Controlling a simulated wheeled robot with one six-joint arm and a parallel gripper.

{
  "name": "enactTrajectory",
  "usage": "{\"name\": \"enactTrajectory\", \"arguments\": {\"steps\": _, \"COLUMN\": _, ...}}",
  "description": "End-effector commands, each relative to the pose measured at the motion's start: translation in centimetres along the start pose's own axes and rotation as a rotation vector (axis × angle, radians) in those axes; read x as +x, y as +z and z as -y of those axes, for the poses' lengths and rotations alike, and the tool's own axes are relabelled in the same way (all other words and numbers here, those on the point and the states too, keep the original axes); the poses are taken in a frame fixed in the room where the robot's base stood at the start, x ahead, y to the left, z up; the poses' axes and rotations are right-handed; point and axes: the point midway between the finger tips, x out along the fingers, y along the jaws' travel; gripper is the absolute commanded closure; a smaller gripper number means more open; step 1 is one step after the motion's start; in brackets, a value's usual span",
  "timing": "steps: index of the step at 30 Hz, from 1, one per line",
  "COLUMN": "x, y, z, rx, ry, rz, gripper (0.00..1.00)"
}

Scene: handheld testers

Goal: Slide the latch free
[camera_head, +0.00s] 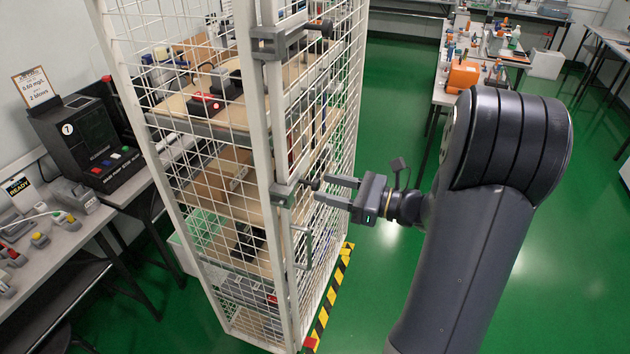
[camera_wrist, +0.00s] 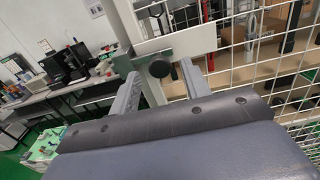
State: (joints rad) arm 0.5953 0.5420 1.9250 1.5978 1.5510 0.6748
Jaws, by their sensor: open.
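A white wire-mesh cage (camera_head: 345,90) has a grey latch (camera_head: 282,192) on its corner post at mid height, with a dark round knob (camera_head: 314,184). My gripper (camera_head: 322,189) is open at this latch, its fingertips close to the knob. In the wrist view the latch's light bar (camera_wrist: 178,45) runs across the post, and the knob (camera_wrist: 160,68) shows between the open fingers of my gripper (camera_wrist: 159,72). There are gaps on both sides of the knob. A second, similar latch (camera_head: 278,42) with its own knob (camera_head: 326,28) sits higher on the post.
A vertical handle (camera_head: 304,246) is on the cage below the lower latch. Shelves inside hold devices, including a red-lit one (camera_head: 205,105). A bench with a black tester (camera_head: 85,145) stands at left. Green floor (camera_head: 385,270) beside the cage is open.

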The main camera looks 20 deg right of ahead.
Motion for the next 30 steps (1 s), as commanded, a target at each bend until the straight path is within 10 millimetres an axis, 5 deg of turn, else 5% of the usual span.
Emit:
{"name": "enactTrajectory", "arguments": {"steps": 7, "x": 3.0, "y": 0.0, "z": -0.1, "rx": 0.000, "ry": 0.003, "rz": -0.002, "gripper": 0.55}}
{"name": "enactTrajectory", "arguments": {"steps": 19, "x": 3.6, "y": 0.0, "z": 0.0, "rx": -0.001, "ry": 0.000, "rz": -0.001, "gripper": 0.55}}
{"name": "enactTrajectory", "arguments": {"steps": 30, "x": 3.6, "y": 0.0, "z": 0.0, "rx": -0.001, "ry": 0.000, "rz": -0.001, "gripper": 0.84}}
